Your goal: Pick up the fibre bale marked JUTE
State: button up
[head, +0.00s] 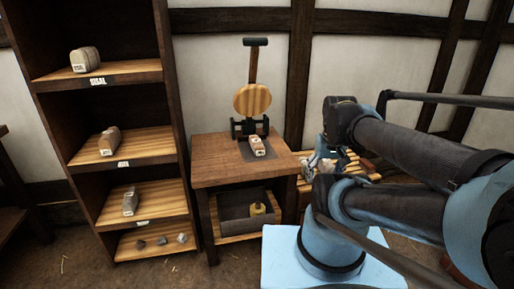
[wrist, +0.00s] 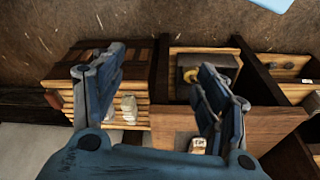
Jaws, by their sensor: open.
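My gripper (wrist: 158,68) is open, with its two fingers spread and nothing between them in the wrist view. In the head view it is partly hidden behind my arm, right of the small table. A pale bale (wrist: 128,108) is at the slatted wooden stand, behind and between the fingers. Another bale (head: 257,146) lies on the small table below a lever press; it also shows by the right finger in the wrist view (wrist: 198,146). More bales sit on the shelves, on the top (head: 84,60), second (head: 109,141) and third (head: 130,201) boards. I cannot read JUTE on any bale.
The shelf unit (head: 176,105) stands left, with a SISAL plate (head: 97,82) on its top board. The table (head: 214,172) carries the lever press (head: 252,98) and has a dark box (head: 230,211) below. The slatted stand (head: 366,179) is right of the table.

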jog(key=w+a+r, duration=0.3)
jog(key=w+r, duration=0.2)
jog(key=w, duration=0.5)
jog(key=n+t+y, duration=0.1)
jog(key=n+t, duration=0.1)
jog(key=n, duration=0.1)
send_over(257, 141)
jog(key=s+d, duration=0.2)
jog(key=s, duration=0.4)
jog(key=x, duration=1.2)
jog(key=shift+a+f, duration=0.1)
jog(key=shift+a+x, duration=0.2)
jog(key=shift+x, duration=2.45)
jog(key=shift+s, duration=0.15)
jog(key=shift+c, duration=0.6)
jog(key=c, duration=1.2)
